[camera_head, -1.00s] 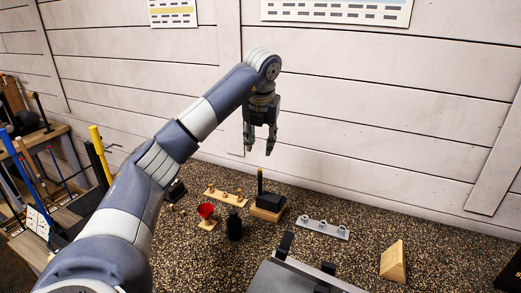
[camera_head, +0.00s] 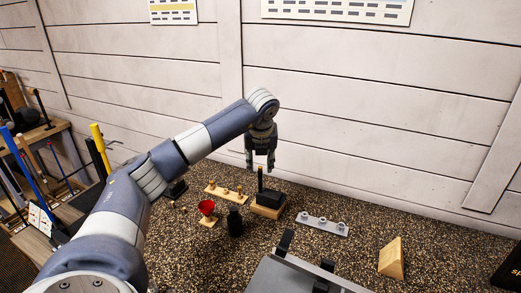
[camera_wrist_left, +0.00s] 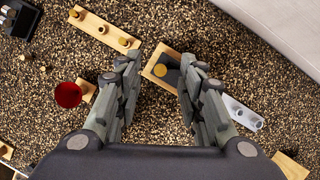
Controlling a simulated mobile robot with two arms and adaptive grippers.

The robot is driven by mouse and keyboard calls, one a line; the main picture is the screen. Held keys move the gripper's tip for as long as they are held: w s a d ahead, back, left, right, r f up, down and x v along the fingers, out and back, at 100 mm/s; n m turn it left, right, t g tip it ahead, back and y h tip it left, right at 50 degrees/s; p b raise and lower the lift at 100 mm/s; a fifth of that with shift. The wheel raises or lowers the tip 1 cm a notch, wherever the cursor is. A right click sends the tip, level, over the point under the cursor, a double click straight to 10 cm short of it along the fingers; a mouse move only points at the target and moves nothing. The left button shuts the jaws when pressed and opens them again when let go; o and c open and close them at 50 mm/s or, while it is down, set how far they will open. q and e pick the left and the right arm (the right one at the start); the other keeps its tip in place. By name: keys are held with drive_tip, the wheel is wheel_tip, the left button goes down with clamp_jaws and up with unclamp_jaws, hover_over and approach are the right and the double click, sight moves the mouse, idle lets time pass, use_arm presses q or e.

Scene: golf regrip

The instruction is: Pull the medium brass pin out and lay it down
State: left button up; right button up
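A wooden strip (camera_head: 218,191) with a row of small brass pins lies on the speckled surface; it also shows at the upper left of the left wrist view (camera_wrist_left: 88,21). My left gripper (camera_head: 260,168) hangs pointing down, behind and right of the strip, above the black block with a post. In the left wrist view its fingers (camera_wrist_left: 155,92) are spread apart with nothing between them. My right gripper is not in view.
A black block with an upright post (camera_head: 260,180) stands on a wooden base (camera_head: 267,212) close below the left gripper. A pale wall stands behind.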

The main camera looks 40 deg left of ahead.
sight(260, 168)
use_arm(q)
drive_tip(key=shift+x, duration=0.8)
drive_tip(key=shift+c, duration=0.6)
clamp_jaws()
drive_tip(key=shift+r, duration=0.25)
drive_tip(key=shift+r+p, duration=1.6)
drive_tip(key=shift+r, duration=0.3)
drive_tip(key=shift+r, duration=0.15)
